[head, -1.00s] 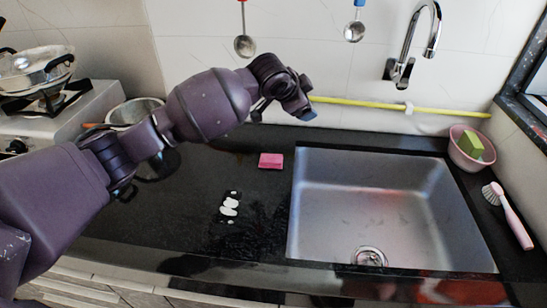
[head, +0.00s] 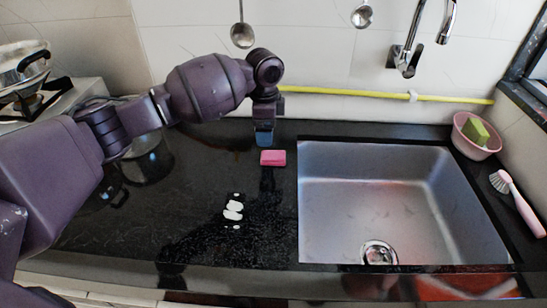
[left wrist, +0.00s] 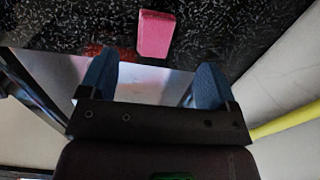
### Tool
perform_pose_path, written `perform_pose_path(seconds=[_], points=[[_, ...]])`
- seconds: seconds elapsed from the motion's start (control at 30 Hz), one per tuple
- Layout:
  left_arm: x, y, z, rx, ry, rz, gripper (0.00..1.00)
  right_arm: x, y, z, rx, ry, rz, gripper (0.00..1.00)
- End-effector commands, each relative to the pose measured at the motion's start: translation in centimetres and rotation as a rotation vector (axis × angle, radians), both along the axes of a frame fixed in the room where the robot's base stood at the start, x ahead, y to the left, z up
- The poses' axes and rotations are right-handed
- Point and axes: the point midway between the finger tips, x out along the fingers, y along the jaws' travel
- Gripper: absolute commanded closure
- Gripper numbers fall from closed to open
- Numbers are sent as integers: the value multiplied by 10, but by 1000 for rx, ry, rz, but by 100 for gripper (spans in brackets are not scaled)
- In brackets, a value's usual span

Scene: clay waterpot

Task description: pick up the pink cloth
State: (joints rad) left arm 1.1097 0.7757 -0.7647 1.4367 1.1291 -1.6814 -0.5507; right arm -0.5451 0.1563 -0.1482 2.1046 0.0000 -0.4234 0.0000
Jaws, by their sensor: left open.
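The pink cloth (head: 272,158) is a small folded block lying on the black counter, just left of the sink. It also shows in the left wrist view (left wrist: 155,34), beyond the fingertips and between their lines. My left gripper (head: 264,137) points down just behind the cloth in the head view, apart from it as far as I can tell. In the left wrist view its two blue fingers (left wrist: 153,80) are spread apart with nothing between them. My right gripper is not in view.
The metal sink (head: 390,155) is right of the cloth. White foam patches (head: 233,210) lie on the counter in front. A yellow hose (head: 350,94) runs along the wall behind. A pink bowl with a sponge (head: 474,138) and a brush (head: 515,200) are at the right.

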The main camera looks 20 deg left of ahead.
Motion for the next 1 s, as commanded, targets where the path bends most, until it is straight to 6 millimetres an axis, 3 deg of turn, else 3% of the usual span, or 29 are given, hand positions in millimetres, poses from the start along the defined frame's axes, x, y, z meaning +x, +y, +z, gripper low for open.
perform_pose_path(seconds=[0.1,0.43,0.7,1.0], points=[[-1,0,-24,0,7,0,17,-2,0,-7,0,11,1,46],[-2,-1,-46,0,2,0,17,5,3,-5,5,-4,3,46],[-5,-3,-84,-1,5,2,17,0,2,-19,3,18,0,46],[-4,-3,-85,-1,-1,2,17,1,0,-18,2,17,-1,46]])
